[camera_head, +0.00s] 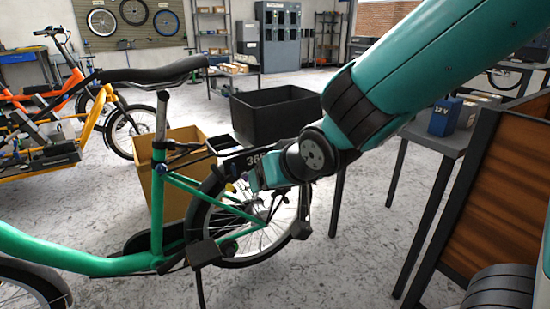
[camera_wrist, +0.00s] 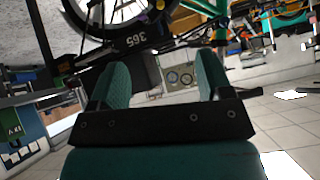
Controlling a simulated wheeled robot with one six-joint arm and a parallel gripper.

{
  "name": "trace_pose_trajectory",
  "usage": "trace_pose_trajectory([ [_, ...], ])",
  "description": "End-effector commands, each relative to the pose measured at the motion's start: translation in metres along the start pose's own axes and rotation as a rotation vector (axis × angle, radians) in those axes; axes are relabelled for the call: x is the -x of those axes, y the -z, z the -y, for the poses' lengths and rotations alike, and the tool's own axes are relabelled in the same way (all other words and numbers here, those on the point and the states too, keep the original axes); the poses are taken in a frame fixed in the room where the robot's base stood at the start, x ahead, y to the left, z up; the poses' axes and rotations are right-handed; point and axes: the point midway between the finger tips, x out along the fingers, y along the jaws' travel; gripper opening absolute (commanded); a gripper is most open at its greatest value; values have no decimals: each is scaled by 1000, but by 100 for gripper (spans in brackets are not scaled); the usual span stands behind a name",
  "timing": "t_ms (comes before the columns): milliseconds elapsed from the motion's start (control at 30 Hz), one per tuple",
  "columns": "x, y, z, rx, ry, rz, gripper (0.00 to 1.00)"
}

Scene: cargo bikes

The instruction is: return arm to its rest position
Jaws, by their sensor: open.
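My gripper (camera_head: 252,181) is at the end of my teal arm, reaching from the upper right to beside the rear wheel of the green bike (camera_head: 110,265). In the wrist view my gripper (camera_wrist: 161,68) has its two teal fingers wide apart with nothing between them. A black part with white "36" lettering (camera_head: 256,158) is on the bike above the rear wheel, partly hidden by my wrist. It also shows in the wrist view (camera_wrist: 133,42), just beyond the fingers. I cannot tell whether the gripper touches the bike.
A black open bin (camera_head: 275,112) and a cardboard box (camera_head: 185,185) stand behind the bike. A grey table (camera_head: 440,137) with a blue box (camera_head: 445,116) stands at right, near a wooden-sided panel (camera_head: 510,200). An orange cargo bike (camera_head: 68,85) is at left. Open floor (camera_head: 330,270) lies between bike and table.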

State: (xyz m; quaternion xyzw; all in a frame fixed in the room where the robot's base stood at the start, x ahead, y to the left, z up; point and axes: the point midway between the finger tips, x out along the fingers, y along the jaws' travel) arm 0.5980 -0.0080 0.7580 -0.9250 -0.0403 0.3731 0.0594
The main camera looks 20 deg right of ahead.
Motion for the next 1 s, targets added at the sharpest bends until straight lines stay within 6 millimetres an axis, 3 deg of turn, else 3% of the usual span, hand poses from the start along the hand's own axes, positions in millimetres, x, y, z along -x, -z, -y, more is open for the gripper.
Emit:
trace_pose_trajectory([
  [133,11,1,5,6,14,34,72],
  [733,14,-4,8,13,26,63,72],
  [867,33,-24,22,51,87,187,72],
  [1000,75,-61,45,165,213,395,72],
])
